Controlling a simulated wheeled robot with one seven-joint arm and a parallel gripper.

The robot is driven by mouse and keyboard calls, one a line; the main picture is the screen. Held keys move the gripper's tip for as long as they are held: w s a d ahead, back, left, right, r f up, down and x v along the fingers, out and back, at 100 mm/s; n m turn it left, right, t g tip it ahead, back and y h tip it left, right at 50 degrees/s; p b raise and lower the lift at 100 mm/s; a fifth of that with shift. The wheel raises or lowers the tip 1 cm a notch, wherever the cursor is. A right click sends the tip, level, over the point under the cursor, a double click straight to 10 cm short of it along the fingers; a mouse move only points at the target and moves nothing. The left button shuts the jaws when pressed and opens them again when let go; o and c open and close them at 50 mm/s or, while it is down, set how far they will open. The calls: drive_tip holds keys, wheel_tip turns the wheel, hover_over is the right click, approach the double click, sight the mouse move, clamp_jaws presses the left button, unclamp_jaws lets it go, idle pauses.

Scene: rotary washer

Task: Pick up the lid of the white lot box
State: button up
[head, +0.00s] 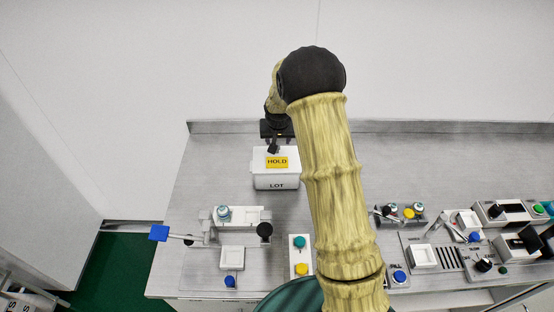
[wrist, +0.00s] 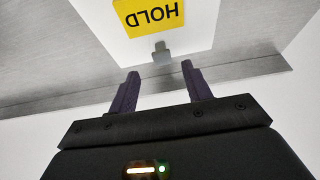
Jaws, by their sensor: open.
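The white lot box (head: 276,183), marked LOT, stands on the steel bench behind the washer controls. Its white lid (head: 261,160) is on top and carries a yellow HOLD label (head: 277,162). In the wrist view the lid (wrist: 205,25) shows from above with its yellow label (wrist: 148,14) and a small grey tab or handle (wrist: 162,53) near the edge. My gripper (wrist: 160,75) is open and empty, its two dark fingers apart, with the grey tab just beyond and between the fingertips.
The steel bench (head: 215,160) is clear around the box's left side. In front are a fixture with a blue-ended lever (head: 159,233) and a button panel (head: 300,256). More devices (head: 445,240) stand at the right. A low back rim (head: 220,127) and wall lie behind.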

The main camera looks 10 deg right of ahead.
sight(260, 153)
drive_tip(key=shift+s+p+x, duration=0.2)
drive_tip(key=shift+p+x, duration=0.8)
drive_tip(key=shift+x, duration=1.35)
drive_tip(key=shift+a+f, duration=0.1)
drive_tip(key=shift+a, duration=0.15)
drive_tip(key=shift+c, duration=0.4)
drive_tip(key=c, duration=1)
